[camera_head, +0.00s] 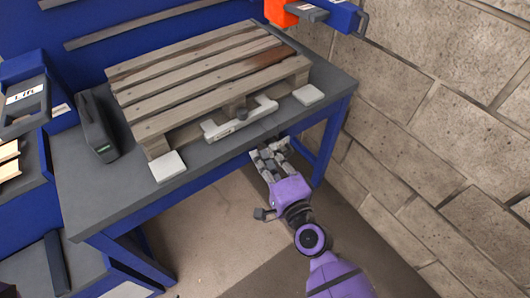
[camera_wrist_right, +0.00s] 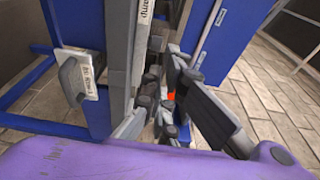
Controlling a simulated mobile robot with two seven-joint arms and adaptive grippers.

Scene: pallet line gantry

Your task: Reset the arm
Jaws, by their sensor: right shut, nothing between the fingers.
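My right arm, purple, comes in from the lower right in the head view. Its gripper (camera_head: 269,155) is by the front edge of the blue-framed table (camera_head: 215,165), in front of the pallet; whether it touches the edge I cannot tell. In the right wrist view the fingers (camera_wrist_right: 165,103) are together with nothing held between them. My left gripper is not in view.
A wooden pallet (camera_head: 195,75) lies on the table's grey top, with a pale handled piece (camera_head: 240,118) at its front. White pads (camera_head: 168,165) sit near the front corners. A dark case (camera_head: 97,125) stands left. A block wall (camera_head: 440,110) bounds the right.

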